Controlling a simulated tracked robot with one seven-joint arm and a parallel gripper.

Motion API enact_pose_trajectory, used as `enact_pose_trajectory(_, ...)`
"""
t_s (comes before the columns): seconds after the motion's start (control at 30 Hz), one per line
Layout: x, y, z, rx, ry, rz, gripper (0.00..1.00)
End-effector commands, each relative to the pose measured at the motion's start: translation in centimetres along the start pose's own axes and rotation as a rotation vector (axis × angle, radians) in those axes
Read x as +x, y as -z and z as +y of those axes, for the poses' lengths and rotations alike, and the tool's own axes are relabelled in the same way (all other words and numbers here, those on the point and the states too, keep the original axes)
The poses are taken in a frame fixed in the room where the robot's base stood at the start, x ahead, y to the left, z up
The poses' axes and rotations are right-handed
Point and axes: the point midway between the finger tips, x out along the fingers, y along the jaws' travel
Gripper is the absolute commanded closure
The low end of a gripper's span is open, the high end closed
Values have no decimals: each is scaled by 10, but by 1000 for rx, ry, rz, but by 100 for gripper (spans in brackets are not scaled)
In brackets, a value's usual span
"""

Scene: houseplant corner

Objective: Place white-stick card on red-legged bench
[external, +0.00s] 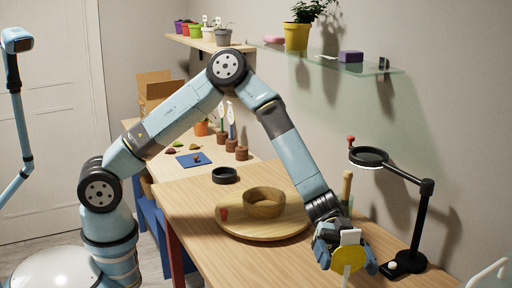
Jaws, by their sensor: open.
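The red-legged bench (262,268) has a light wood top, and a red leg (176,258) shows under its left side. A yellow rounded card (348,261) with a white upright piece (350,237) is at the bench's near right. I take it for the white-stick card. My gripper (346,257) is low at this end of the bench, pointing down, with its fingers apart on either side of the yellow card. I cannot tell whether the fingers touch the card or whether the card rests on the bench top.
A black lamp (420,225) stands at right, close by. A black dish (225,175) is behind. Small brown pots with plant cards (231,145) and a blue mat (193,159) are farther back.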

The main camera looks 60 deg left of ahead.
Motion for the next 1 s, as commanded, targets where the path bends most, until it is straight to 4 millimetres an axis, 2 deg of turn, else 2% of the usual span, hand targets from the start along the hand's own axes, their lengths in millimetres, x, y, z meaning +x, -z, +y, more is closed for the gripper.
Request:
enact_pose_trajectory(0.3,-62,0,-1,0,3,0,0)
enact_pose_trajectory(0.5,-91,0,0,1,2,0,0)
enact_pose_trajectory(0.7,-105,0,0,0,-1,0,0)
enact_pose_trajectory(1.0,-106,0,0,-1,-1,0,0)
